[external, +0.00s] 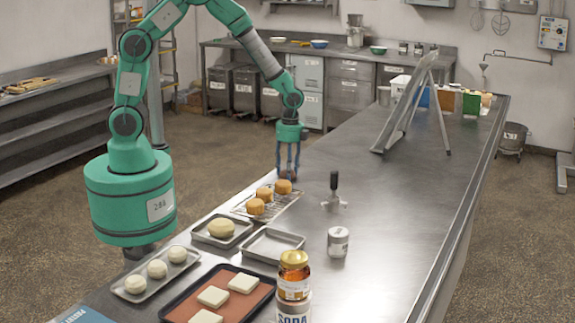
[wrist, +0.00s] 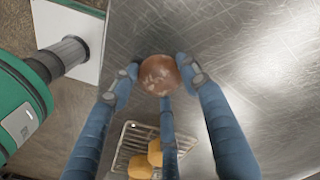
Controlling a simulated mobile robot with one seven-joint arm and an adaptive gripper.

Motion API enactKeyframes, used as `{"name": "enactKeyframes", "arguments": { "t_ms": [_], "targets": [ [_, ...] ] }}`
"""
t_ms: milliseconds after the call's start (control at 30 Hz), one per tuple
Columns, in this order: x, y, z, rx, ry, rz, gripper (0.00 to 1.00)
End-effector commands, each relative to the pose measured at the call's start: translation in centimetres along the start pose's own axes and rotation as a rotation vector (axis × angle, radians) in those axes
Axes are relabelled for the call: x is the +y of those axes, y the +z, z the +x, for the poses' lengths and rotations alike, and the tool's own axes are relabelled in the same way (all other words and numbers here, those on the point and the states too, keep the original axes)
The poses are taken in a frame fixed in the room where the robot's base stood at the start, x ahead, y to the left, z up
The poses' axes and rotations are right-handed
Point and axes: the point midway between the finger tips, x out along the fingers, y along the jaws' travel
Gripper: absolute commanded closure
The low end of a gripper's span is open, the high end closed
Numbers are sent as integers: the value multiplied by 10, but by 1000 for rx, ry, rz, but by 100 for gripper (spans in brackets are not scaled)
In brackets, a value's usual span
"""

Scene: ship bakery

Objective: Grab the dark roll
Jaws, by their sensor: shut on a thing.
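The dark roll (wrist: 159,75) is round and brown with a pale dusting on top. In the wrist view it sits between the blue fingertips of my gripper (wrist: 157,72), which touch it on both sides. In the external view my gripper (external: 289,172) points down at the table's left side, just behind the wire rack. The dark roll is small there and mostly covered by the fingers. I cannot tell whether it touches the table or is slightly lifted.
The wire rack (external: 240,211) holds lighter orange-brown rolls (external: 256,206) and also shows in the wrist view (wrist: 122,153).

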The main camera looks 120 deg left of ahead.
Motion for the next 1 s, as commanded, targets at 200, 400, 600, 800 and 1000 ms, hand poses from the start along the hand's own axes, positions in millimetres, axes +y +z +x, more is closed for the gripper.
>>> {"name": "enactKeyframes", "arguments": {
  "t_ms": [200, 400, 600, 800, 1000],
  "targets": [
    [0, 0, -3, 0, -1, 0, 77],
    [0, 0, -18, 1, -2, 0, 77],
    [9, 4, -37, 0, 1, 0, 77],
    [39, 19, -39, 0, -1, 0, 77],
    [73, 37, -40, 0, -1, 0, 77]
  ]
}}
